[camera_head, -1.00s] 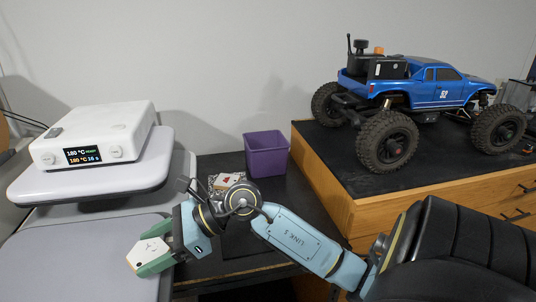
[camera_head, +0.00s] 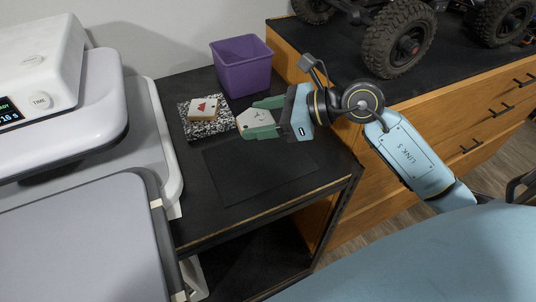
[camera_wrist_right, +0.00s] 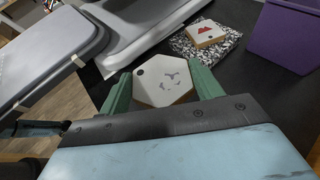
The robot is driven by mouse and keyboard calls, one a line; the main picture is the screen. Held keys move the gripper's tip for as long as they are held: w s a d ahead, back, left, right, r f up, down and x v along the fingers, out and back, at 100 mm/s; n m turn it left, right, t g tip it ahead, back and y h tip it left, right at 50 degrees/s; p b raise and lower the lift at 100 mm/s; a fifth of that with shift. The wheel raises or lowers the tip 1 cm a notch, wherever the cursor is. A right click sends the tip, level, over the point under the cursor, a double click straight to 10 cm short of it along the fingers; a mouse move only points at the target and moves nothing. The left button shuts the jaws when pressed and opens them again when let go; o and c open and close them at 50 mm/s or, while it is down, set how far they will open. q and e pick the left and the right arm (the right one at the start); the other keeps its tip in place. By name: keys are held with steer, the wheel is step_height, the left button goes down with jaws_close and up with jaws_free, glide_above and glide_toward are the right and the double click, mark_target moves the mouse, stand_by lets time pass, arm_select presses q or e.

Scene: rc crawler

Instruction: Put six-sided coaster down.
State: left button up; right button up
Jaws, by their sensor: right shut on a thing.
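The six-sided coaster (camera_head: 257,120) is white on top with small dark marks and a dark dot. My right gripper (camera_head: 258,122) is shut on it, with a green finger on each side. In the right wrist view the coaster (camera_wrist_right: 163,82) sits between the two green fingers. It is over the black table, near a speckled mat; I cannot tell how high above the surface it is. My left gripper is not in view.
A square block with a red mark (camera_head: 204,108) lies on the speckled mat (camera_head: 190,130). A purple bin (camera_head: 243,68) stands behind. A dark rectangular sheet (camera_head: 250,172) lies in front on the black table (camera_head: 195,215). The wooden cabinet (camera_head: 420,135) with the crawler is at right.

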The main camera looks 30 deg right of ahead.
glide_above(263, 159)
step_height(263, 159, down, 6)
steer(key=shift+s+r+b, duration=0.15)
steer(key=shift+r+b, duration=0.05)
steer(key=shift+b, duration=0.15)
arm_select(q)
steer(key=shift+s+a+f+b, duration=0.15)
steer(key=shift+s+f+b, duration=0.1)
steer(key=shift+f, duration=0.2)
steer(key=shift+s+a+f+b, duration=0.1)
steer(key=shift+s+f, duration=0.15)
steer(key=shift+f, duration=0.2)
arm_select(e)
steer(key=shift+f, duration=2.25)
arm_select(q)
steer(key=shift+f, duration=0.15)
arm_select(e)
steer(key=shift+f, duration=0.15)
steer(key=o, duration=0.5)
steer(key=shift+f, duration=0.1)
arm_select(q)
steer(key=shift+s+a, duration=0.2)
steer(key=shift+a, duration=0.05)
arm_select(e)
steer(key=o, duration=0.5)
